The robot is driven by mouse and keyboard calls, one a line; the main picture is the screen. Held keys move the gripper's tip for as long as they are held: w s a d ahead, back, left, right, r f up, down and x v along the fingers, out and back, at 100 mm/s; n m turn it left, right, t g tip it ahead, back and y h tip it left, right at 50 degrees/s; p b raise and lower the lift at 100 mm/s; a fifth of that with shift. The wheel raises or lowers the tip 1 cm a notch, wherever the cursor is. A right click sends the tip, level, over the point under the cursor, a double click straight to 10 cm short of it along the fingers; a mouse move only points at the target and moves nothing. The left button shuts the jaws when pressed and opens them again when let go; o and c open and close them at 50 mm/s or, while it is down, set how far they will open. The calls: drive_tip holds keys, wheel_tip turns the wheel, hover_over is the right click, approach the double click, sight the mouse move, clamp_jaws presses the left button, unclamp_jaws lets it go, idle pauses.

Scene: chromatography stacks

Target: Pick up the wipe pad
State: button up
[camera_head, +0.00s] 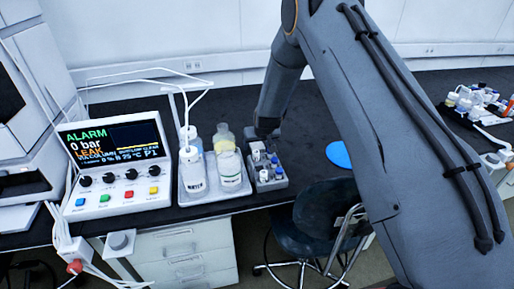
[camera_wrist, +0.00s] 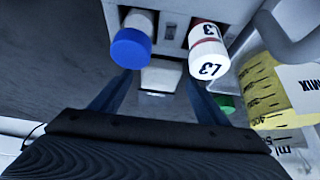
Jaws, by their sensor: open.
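My gripper (camera_head: 264,133) is over the back of a small grey vial rack (camera_head: 270,185) on the black bench. In the wrist view its two bluish fingers (camera_wrist: 157,85) are apart, with a small pale square block (camera_wrist: 161,77) showing between them, apparently not gripped. I cannot tell whether this block is the wipe pad. A flat blue round piece (camera_head: 338,154) lies on the bench to the right of the rack. It could be the pad, but its label or texture does not show. The gripper is left of it.
A blue-capped vial (camera_wrist: 131,48) and a vial marked L3 (camera_wrist: 207,50) stand close to the fingers. A tray (camera_head: 215,198) with bottles is left of the rack. An alarm console (camera_head: 115,165) stands further left. A chair (camera_head: 315,215) is in front. Bench right of the blue piece is mostly hidden by my arm.

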sight(258, 147)
drive_tip(key=c, duration=1.2)
drive_tip(key=shift+r, duration=0.15)
wheel_tip(258, 147, up, 3)
drive_tip(key=shift+p, duration=1)
wheel_tip(258, 147, up, 7)
drive_tip(key=p, duration=1)
